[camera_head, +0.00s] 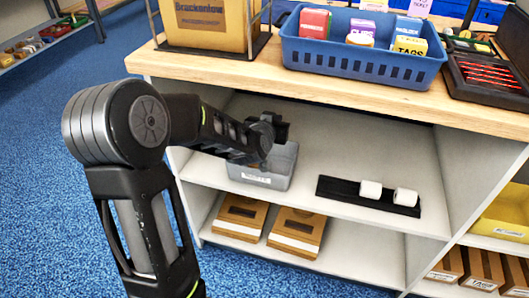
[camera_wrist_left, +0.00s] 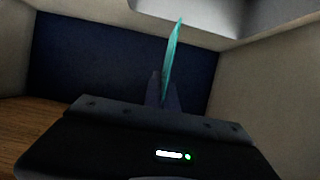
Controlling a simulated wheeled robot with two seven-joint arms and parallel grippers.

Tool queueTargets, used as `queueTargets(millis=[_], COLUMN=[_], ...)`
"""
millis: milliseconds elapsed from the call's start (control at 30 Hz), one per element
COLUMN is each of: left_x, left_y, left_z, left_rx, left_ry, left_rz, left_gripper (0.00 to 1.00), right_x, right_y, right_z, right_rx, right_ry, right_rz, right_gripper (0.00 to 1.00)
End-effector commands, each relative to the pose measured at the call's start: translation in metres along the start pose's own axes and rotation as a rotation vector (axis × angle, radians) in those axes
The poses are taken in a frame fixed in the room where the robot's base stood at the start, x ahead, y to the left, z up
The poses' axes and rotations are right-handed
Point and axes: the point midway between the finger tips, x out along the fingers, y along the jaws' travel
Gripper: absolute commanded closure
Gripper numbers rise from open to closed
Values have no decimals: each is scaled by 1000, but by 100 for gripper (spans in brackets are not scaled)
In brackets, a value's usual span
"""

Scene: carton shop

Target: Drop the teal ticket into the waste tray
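My left gripper (camera_head: 272,130) reaches into the upper shelf bay in the head view, over the grey waste tray (camera_head: 278,170). The tray has a white label on its front and my arm hides part of it. In the left wrist view the teal ticket (camera_wrist_left: 173,50) stands up, seen almost edge-on, from between the dark fingers of my left gripper (camera_wrist_left: 166,88). The fingers are closed together on its lower end. In the head view the ticket is hidden. My right gripper is in neither view.
The wooden counter (camera_head: 230,67) overhangs the bay. It carries a blue basket (camera_head: 360,62) of small boxes. A black holder with white rolls (camera_head: 370,190) lies right of the tray. Brown boxes (camera_head: 296,232) sit on the shelf below. The shelf between tray and holder is clear.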

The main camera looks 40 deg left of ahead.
Motion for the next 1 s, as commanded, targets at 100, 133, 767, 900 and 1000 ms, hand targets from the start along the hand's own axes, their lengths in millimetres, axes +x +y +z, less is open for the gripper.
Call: queueTargets(millis=[100, 133, 767, 900, 1000], left_x=[5, 7, 25, 31, 36], left_y=[0, 0, 0, 0, 0], left_z=[12, 17, 60, 76, 89], left_rx=[1, 1, 1, -1, 1], left_ry=[-3, -3, -1, -4, -3], left_rz=[-1, -1, 0, 0, 0], left_gripper=[100, 100, 100, 100, 100], right_x=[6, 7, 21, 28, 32], right_y=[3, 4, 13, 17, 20], right_z=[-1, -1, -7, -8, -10], right_rx=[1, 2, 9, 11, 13], right_ry=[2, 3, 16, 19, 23], right_rz=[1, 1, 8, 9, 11], right_gripper=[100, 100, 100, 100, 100])
